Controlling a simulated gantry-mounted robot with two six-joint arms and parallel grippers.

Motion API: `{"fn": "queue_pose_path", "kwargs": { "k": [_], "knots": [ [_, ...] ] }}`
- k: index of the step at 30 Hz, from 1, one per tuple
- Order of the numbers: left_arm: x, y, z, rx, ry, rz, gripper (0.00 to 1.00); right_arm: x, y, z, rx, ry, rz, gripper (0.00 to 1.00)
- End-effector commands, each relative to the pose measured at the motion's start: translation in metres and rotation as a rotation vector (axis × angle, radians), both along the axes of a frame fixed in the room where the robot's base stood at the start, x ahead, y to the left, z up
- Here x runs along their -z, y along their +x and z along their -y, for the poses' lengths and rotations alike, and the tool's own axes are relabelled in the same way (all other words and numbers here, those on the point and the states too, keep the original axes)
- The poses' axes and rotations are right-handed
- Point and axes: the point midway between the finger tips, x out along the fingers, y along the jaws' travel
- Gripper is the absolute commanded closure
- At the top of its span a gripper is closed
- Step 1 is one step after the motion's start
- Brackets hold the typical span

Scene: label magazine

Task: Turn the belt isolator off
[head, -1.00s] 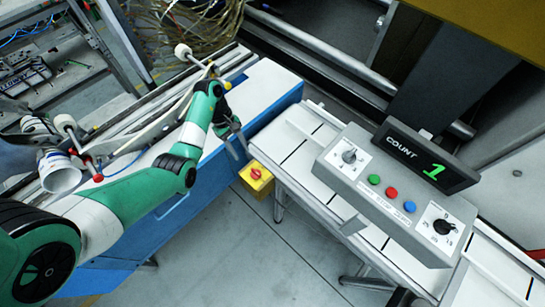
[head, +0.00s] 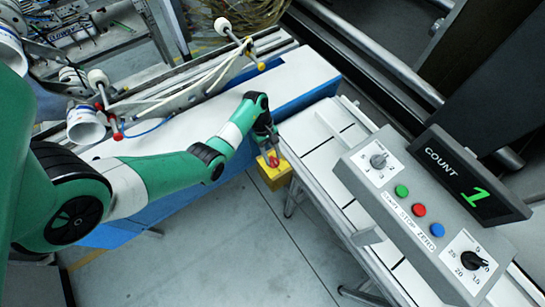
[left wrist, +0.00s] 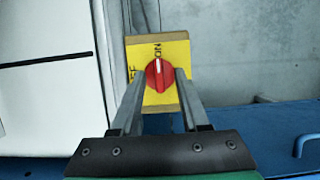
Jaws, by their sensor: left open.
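The belt isolator is a yellow box (head: 276,178) with a red rotary knob (head: 273,161), low beside the conveyor in the head view. In the left wrist view the yellow plate (left wrist: 172,50) faces me, with "ON" printed above the red knob (left wrist: 159,74) and a partly hidden label at its left. A pale mark on the knob points up towards "ON". My left gripper (head: 271,151) is open at the isolator. In the left wrist view its fingertips (left wrist: 162,76) lie either side of the knob; I cannot tell whether they touch it. My right gripper is out of view.
A grey control box (head: 400,215) with dials, coloured buttons and a "COUNT 1" display (head: 468,176) stands over the white conveyor (head: 325,155) on the right. A blue-sided machine (head: 300,75) lies behind my left arm. Grey floor (head: 245,250) is open in front.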

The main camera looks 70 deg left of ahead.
Motion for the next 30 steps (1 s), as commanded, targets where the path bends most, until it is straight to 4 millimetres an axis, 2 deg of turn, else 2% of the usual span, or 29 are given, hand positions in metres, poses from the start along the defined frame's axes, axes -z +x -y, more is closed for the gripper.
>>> {"fn": "queue_pose_path", "kwargs": {
  "k": [8, 15, 30],
  "knots": [
    [0.0016, 0.0003, 0.0010, 0.000, 0.000, 0.000, 0.57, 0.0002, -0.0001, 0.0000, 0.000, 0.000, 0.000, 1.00],
    [0.0015, 0.0002, 0.0009, 0.000, 0.000, 0.000, 1.00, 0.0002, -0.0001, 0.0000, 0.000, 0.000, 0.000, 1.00],
    [-0.0004, -0.0003, 0.0011, -0.023, -0.002, 0.000, 1.00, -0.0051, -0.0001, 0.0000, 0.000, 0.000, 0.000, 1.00]
  ]
}}
